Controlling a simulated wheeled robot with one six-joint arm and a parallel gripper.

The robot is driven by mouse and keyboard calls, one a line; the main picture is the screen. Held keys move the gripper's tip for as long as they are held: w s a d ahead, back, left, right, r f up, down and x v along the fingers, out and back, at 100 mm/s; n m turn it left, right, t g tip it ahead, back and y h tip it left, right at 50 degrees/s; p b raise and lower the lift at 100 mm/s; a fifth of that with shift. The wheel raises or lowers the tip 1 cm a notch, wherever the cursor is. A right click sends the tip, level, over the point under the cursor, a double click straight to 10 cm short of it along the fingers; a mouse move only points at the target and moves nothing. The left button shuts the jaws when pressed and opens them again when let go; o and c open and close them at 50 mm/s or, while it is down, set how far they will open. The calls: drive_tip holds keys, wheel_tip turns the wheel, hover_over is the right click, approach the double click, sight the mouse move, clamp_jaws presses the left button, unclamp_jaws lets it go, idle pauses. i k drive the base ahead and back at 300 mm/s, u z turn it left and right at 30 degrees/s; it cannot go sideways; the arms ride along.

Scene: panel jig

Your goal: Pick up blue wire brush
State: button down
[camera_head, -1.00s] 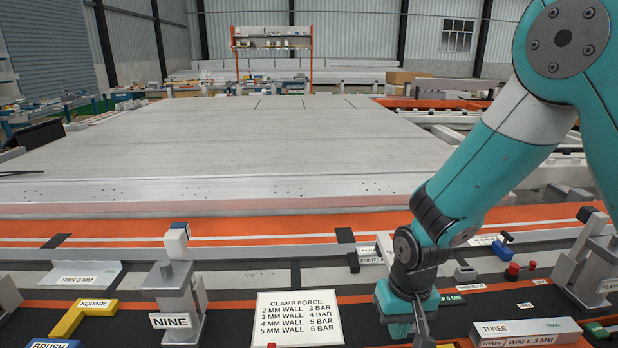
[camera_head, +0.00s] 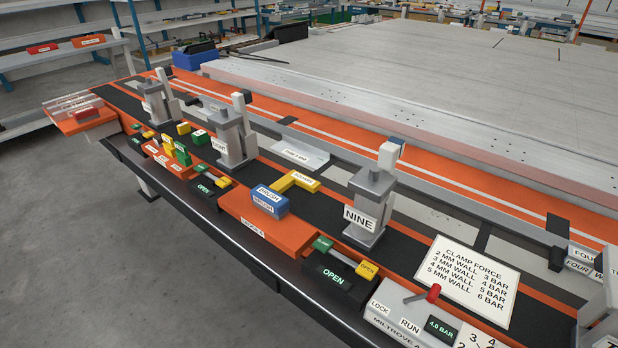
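A blue block-shaped brush (camera_head: 270,200) with white labels reading "BRUSH" sits on an orange tray (camera_head: 238,207) at the front edge of the bench, near the middle of the view. Its bristles cannot be made out. A yellow square (camera_head: 297,182) lies just behind it and to the right. My gripper is out of the picture now, so whether it is open or shut does not show.
A grey clamp labelled NINE (camera_head: 371,208) stands right of the brush, and another clamp (camera_head: 233,137) stands behind it to the left. A green-and-yellow OPEN switch box (camera_head: 340,277) and a clamp force sign (camera_head: 468,284) are to the right. Floor at left is clear.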

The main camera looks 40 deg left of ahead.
sight(272, 202)
drive_tip(key=u, duration=1.6)
